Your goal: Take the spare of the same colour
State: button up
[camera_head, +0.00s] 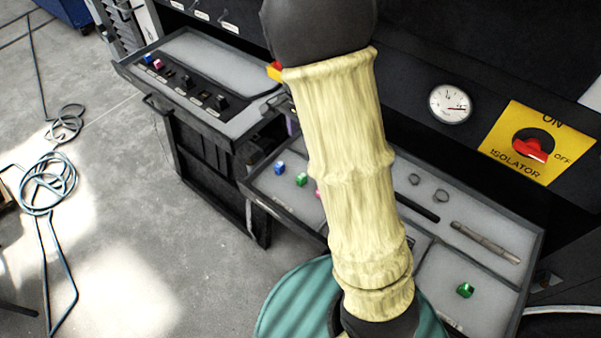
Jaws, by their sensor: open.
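In the head view, a small blue piece (279,168), a green piece (301,179) and a pink piece (319,193) lie in a row in the left part of a grey open drawer (522,262). My arm partly covers the pink piece and may hide others. Another green piece (465,290) lies apart in the drawer's front right section. In a second tray (205,56) at the upper left, a blue piece (148,60) and a pink piece (158,65) sit beside several black pieces (203,91). My gripper is not in view.
My arm's cream sleeve crosses the middle. The drawer also holds a metal rod (485,242) and two rings (427,187). A gauge (450,104) and a yellow isolator panel (537,142) with a red switch are behind. Cables (48,185) lie on the left floor.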

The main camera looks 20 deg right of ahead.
jog(key=s, duration=0.1)
jog(key=p, duration=0.1)
send_near(300, 177)
jog(key=f, duration=0.5)
jog(key=shift+w+d, duration=0.1)
jog(key=shift+w, duration=0.2)
jog(key=shift+f, duration=0.15)
jog(key=shift+s+f+p, duration=0.1)
jog(key=shift+f+p, duration=0.15)
jog(key=shift+p, duration=0.1)
notch_tip(300, 177, down, 4)
jog(key=shift+f+p, duration=0.1)
jog(key=shift+p, duration=0.45)
jog(key=shift+f, duration=0.2)
jog(key=shift+s, duration=0.15)
